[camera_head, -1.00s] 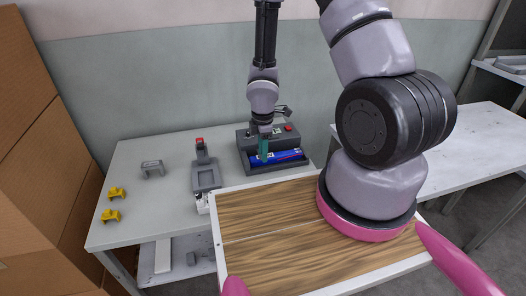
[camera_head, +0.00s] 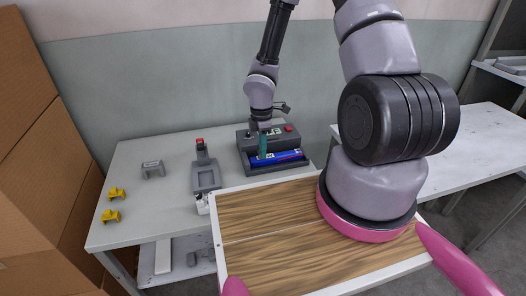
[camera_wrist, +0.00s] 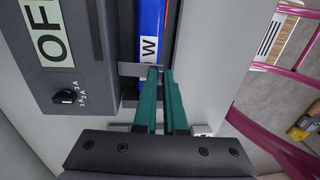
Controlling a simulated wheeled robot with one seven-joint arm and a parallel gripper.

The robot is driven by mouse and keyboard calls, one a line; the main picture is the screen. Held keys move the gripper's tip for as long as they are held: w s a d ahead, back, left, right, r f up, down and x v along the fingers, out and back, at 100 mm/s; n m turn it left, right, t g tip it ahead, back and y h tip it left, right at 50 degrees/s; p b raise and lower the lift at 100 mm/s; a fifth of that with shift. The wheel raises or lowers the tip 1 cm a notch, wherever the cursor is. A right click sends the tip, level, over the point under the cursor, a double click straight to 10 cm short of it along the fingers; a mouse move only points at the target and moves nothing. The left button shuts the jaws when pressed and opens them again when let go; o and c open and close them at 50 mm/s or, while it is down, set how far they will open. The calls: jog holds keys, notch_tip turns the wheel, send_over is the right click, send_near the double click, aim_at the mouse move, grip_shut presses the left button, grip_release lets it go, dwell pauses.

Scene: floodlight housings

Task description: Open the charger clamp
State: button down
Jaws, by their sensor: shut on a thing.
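The charger (camera_head: 243,160) is a dark grey box at the back right of the grey table, with a blue battery (camera_head: 285,158) lying in its front bay. My gripper (camera_head: 263,155) reaches down from above over the battery's left part. In the wrist view, the charger (camera_wrist: 62,95) fills the upper left and the blue battery (camera_wrist: 152,22) lies at top centre. The green fingers of my gripper (camera_wrist: 160,72) are close together on a thin grey metal piece (camera_wrist: 130,69) at the battery's end, which looks like the clamp. The fingers hide part of it.
A grey fixture with a red tip (camera_head: 205,178) stands left of the charger. A small grey bracket (camera_head: 153,169) and two yellow parts (camera_head: 111,215) lie farther left. A wooden-topped surface (camera_head: 270,215) is in front. Cardboard boxes (camera_head: 40,150) stand at far left.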

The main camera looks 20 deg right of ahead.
jog(key=shift+w+r+g, duration=0.15)
jog(key=shift+w+g, duration=0.05)
jog(key=shift+g, duration=0.2)
jog(key=shift+w+r+g, duration=0.3)
jog(key=shift+g, duration=0.5)
jog(key=w+g, duration=0.1)
jog(key=r+g, duration=0.1)
jog(key=g, duration=0.1)
jog(key=shift+w, duration=0.4)
jog(key=w+g, duration=0.1)
jog(key=g, duration=0.2)
jog(key=shift+w+r, duration=0.15)
jog(key=shift+w, duration=0.05)
jog(key=shift+w+g, duration=0.55)
jog(key=shift+g, duration=0.45)
jog(key=shift+w+g, duration=0.5)
jog(key=shift+g, duration=0.5)
jog(key=shift+d, duration=0.1)
jog(key=c, duration=1)
grip_release()
